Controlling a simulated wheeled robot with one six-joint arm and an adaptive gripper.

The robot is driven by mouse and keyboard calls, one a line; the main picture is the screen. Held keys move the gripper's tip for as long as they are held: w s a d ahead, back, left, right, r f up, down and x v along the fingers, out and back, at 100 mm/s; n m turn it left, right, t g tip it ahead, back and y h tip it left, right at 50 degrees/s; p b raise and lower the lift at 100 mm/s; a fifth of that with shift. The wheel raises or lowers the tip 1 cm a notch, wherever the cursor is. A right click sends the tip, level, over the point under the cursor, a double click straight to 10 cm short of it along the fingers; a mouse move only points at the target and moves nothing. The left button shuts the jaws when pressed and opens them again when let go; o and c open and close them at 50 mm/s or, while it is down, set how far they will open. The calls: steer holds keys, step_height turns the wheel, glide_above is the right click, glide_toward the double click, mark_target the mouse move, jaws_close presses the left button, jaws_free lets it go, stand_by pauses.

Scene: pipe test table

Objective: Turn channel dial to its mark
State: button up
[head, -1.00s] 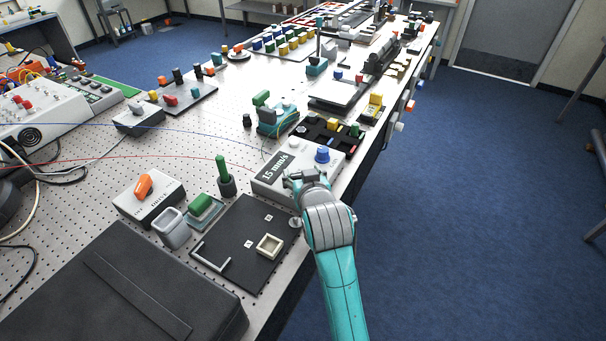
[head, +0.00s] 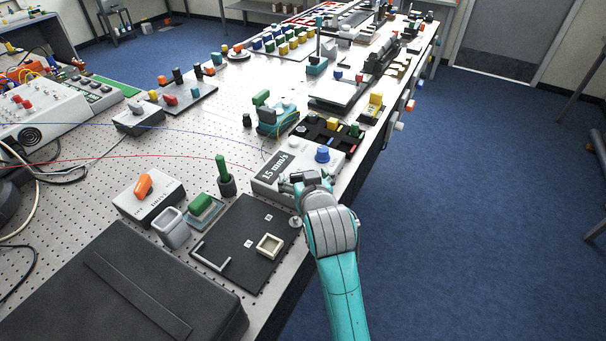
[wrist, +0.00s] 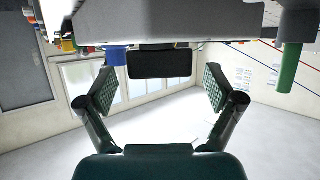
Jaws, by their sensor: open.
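A light grey box (head: 262,182) marked "1.5 mm/s" sits near the table's right edge and carries a blue knob (head: 322,155). My gripper (head: 298,179) is at the near side of this box and hides part of its top. In the wrist view, which looks upside down, my gripper (wrist: 158,80) is open, with one finger at each side. A dark, block-like piece (wrist: 160,64) shows between the fingers against the grey box (wrist: 165,20), with gaps on both sides. It may be the channel dial; no mark on it is readable. The blue knob (wrist: 117,55) is off to the left.
A green peg (head: 222,170) stands left of the box; it also shows in the wrist view (wrist: 289,65). A dark plate (head: 235,255) lies in front. An orange-knobbed box (head: 150,207) is farther left. Free floor lies right of the table.

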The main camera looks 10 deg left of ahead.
steer(key=v, duration=1)
steer(key=shift+s, duration=0.25)
steer(key=shift+d, duration=0.1)
steer(key=s+d+f+m+t+h, duration=0.1)
steer(key=s+d+f+h, duration=0.1)
steer(key=s+d+f, duration=1.4)
steer(key=s+d+m+h, duration=0.1)
steer(key=s+d, duration=0.2)
steer(key=s, duration=0.9)
steer(key=s+d+m+t+h, duration=0.1)
steer(key=s+d, duration=0.3)
steer(key=s, duration=0.7)
steer(key=shift+s+r+m+h, duration=0.3)
steer(key=shift+s+m, duration=0.05)
steer(key=shift+m, duration=0.15)
